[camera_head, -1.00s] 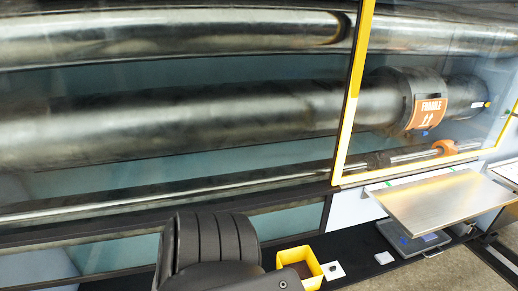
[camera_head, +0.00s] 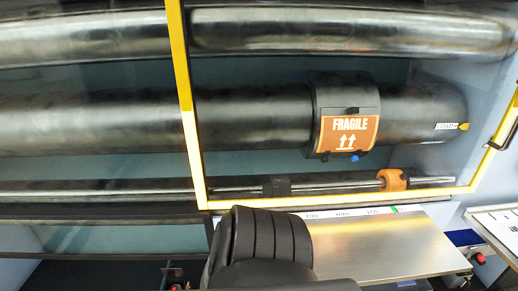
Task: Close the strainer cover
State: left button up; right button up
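I cannot pick out a strainer cover for certain. A clear panel with a yellow frame (camera_head: 190,125) stands in front of the rollers, and a dark handle (camera_head: 503,135) sits at its right edge. Behind it, a black clamp-like collar (camera_head: 345,88) with an orange FRAGILE label (camera_head: 347,134) wraps the large dark roller (camera_head: 250,115). Neither of my grippers is in view. A black ribbed part of my own arm shows at the bottom centre and hides part of the machine's lower front.
A flat metal plate (camera_head: 385,248) juts out below the panel. A white panel with a red button (camera_head: 480,258) nearby stands at the right edge. A thin rod with an orange collar (camera_head: 392,180) runs below the large roller.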

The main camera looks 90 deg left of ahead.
aim_at(174, 273)
jog(key=z, duration=0.2)
jog(key=i, duration=0.1)
jog(key=u, duration=3.3)
